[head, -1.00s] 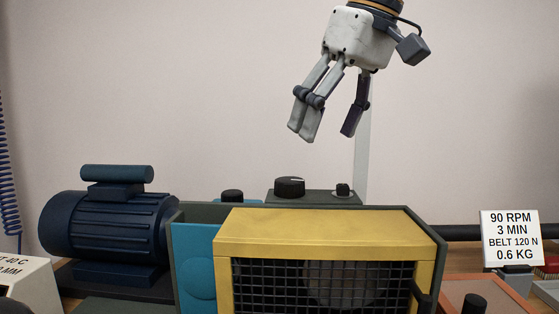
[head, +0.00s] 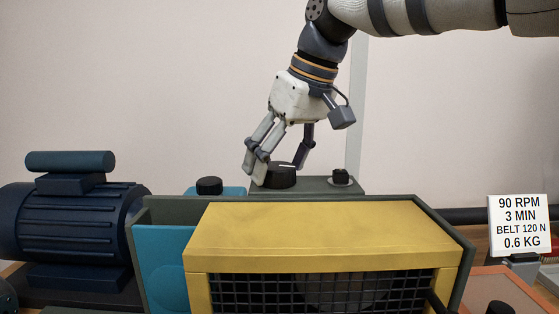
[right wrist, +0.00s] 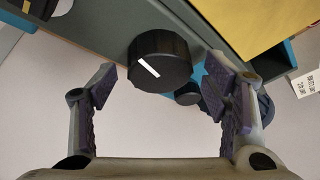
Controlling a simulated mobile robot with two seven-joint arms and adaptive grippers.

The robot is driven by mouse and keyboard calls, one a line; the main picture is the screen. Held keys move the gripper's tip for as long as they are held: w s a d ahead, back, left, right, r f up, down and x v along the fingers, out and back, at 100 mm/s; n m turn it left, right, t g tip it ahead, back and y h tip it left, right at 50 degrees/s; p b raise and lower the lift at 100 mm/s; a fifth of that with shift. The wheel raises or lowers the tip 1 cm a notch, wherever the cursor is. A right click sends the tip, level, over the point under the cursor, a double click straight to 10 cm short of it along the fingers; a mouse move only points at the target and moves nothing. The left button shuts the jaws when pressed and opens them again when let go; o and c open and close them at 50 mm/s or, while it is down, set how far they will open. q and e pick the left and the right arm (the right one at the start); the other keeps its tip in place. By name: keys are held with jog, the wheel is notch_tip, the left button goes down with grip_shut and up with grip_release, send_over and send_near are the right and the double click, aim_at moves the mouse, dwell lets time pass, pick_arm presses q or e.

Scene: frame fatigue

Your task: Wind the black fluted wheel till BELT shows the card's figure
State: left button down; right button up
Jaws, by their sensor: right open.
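The large black wheel (head: 282,177), with a white line on its top, sits on a grey-green housing behind the yellow guard. It also shows in the right wrist view (right wrist: 158,62), where its side looks ribbed. My right gripper (head: 278,168) is open, pointing down, with its fingers on either side of the wheel. In the right wrist view its fingertips (right wrist: 160,87) look spread and clear of the wheel. The white card (head: 518,226) at the right reads 90 RPM, 3 MIN, BELT 120 N, 0.6 KG. No BELT readout is visible. My left gripper is out of view.
A smaller black knob (head: 340,177) stands right of the wheel, and another black knob (head: 209,186) stands left on a blue part. The yellow guard (head: 320,235) with black mesh is in front. A dark blue motor (head: 75,225) is at the left.

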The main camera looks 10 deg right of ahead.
jog(key=shift+w, duration=0.1)
jog(key=shift+c, duration=0.6)
jog(key=c, duration=1)
jog(key=shift+f, duration=0.1)
jog(key=shift+m, duration=0.3)
jog(key=m+h, duration=0.1)
jog(key=m, duration=0.3)
jog(key=shift+m+t+h, duration=0.3)
jog(key=shift+t+h, duration=0.1)
jog(key=shift+a+m+h, duration=0.1)
jog(key=shift+m+h, duration=0.8)
jog(key=shift+m, duration=1.3)
jog(key=o, duration=1.1)
